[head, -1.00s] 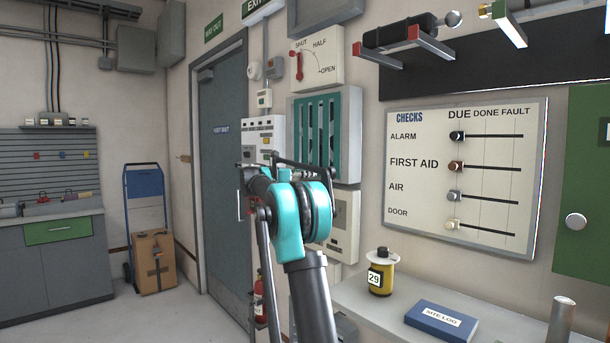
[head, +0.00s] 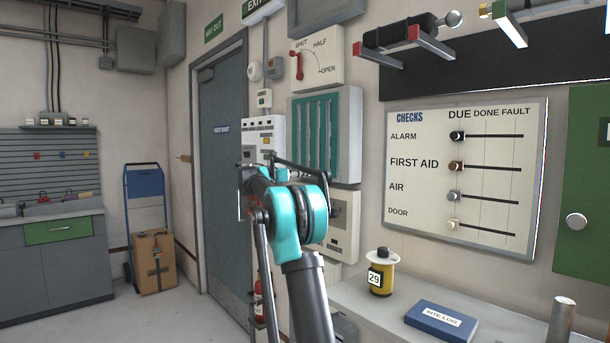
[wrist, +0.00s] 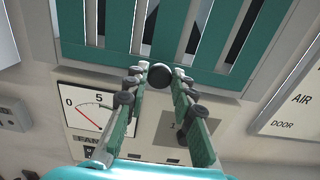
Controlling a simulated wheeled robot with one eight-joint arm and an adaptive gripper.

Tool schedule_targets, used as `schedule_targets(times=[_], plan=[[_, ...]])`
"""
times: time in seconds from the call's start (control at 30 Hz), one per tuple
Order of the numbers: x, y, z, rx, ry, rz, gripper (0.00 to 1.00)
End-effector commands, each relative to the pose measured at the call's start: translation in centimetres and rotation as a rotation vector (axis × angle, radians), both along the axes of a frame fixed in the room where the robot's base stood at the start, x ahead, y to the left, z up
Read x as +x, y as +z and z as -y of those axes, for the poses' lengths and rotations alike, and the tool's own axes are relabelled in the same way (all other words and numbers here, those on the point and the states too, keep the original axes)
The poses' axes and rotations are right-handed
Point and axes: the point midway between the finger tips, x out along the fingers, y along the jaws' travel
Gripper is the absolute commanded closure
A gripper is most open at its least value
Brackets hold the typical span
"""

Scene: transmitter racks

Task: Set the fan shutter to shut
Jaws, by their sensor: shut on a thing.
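The fan shutter (head: 318,128) is a teal slatted panel in a grey frame on the wall. In the head view its slats lie nearly edge to edge with thin lines between. The wrist view shows dark bands between slats (wrist: 211,24). Above it, a cream plate (head: 325,52) reads SHUT, HALF, OPEN, with a red pointer (head: 298,66) near SHUT. A dark round knob (wrist: 161,76) sits at the shutter's lower edge, between the fingertips of my gripper (wrist: 160,82), which is shut on it. My arm hides the gripper's fingertips in the head view.
The CHECKS board (head: 465,175) hangs to the right.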

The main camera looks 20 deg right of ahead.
Motion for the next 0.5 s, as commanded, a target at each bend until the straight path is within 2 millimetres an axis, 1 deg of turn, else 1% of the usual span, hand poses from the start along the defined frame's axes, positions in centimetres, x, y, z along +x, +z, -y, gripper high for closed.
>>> schedule_targets(times=[0.03,0.1,0.17,0.43,0.47,0.5], plan=[[0.7,0.0,-0.3,-0.001,0.002,0.0,1.0],[1.4,0.0,-0.5,-0.001,0.002,-0.001,1.0],[1.7,0.1,-0.7,-0.002,0.001,0.0,1.0],[2.0,0.1,-0.8,-0.003,0.005,0.0,1.0],[2.0,0.1,-0.8,-0.004,0.006,0.0,0.74],[2.0,0.1,-0.8,-0.004,0.007,0.0,0.69]])
